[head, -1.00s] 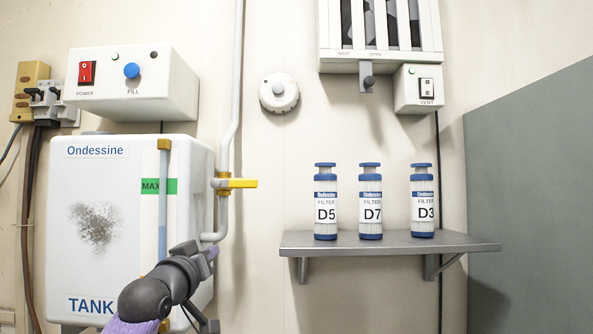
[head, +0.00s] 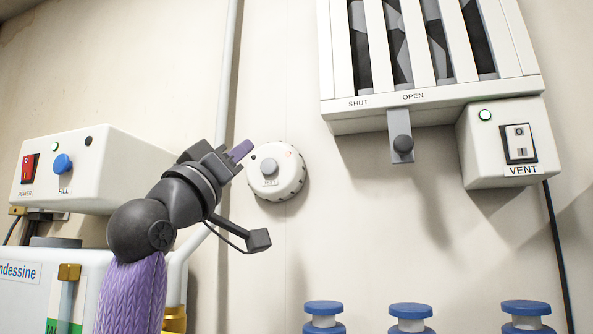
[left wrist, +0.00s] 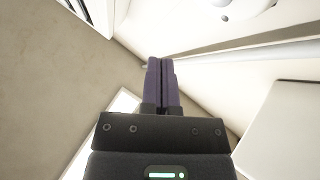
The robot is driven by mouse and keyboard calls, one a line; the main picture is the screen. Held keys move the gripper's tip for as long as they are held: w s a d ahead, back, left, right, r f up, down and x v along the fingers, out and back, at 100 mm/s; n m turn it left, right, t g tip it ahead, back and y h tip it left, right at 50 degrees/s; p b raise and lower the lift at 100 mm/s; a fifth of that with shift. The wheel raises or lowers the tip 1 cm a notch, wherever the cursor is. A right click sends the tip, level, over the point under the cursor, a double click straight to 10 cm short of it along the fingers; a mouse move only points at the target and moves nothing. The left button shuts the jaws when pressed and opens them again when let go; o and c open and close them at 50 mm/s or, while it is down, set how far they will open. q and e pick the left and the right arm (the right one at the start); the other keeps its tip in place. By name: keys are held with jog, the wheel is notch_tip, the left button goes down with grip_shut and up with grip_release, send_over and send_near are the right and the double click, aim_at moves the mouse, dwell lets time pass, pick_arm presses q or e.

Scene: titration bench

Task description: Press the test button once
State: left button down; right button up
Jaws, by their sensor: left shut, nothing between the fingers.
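The test button is the grey round knob (head: 269,167) in the middle of a white round wall unit (head: 289,183), with a small dark dot and a faint red mark on its face. My left gripper (head: 241,151) is in front of the wall at the unit's upper left, its purple fingers closed together and empty. The fingertips look close to the unit's left edge in the head view; whether they touch cannot be told. In the left wrist view the shut fingers (left wrist: 160,75) point forward, and a white round shape shows at the top. My right gripper is not in view.
A vent box (head: 507,143) and a louvre panel with a slide knob (head: 402,146) are on the wall at right. A white power and fill box (head: 103,172) is at left. A pipe (head: 226,80) runs up the wall. Blue-capped filters (head: 411,313) stand below.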

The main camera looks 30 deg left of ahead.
aim_at(270, 167)
pick_arm(q)
jog(key=w+p, duration=0.2)
jog(key=w+a+p, duration=0.1)
jog(key=w+p, duration=0.1)
jog(key=w+a+p, duration=0.1)
jog(key=w, duration=0.1)
jog(key=shift+w+a+r+p, duration=0.15)
jog(key=shift+w+a+p, duration=0.05)
jog(key=shift+w+p, duration=0.2)
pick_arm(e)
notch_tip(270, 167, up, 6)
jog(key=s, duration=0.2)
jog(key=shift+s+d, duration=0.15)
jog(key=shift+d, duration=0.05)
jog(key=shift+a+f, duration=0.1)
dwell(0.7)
pick_arm(q)
jog(key=shift+w, duration=0.1)
dwell(0.6)
jog(key=shift+w+a, duration=0.15)
jog(key=shift+w, duration=0.15)
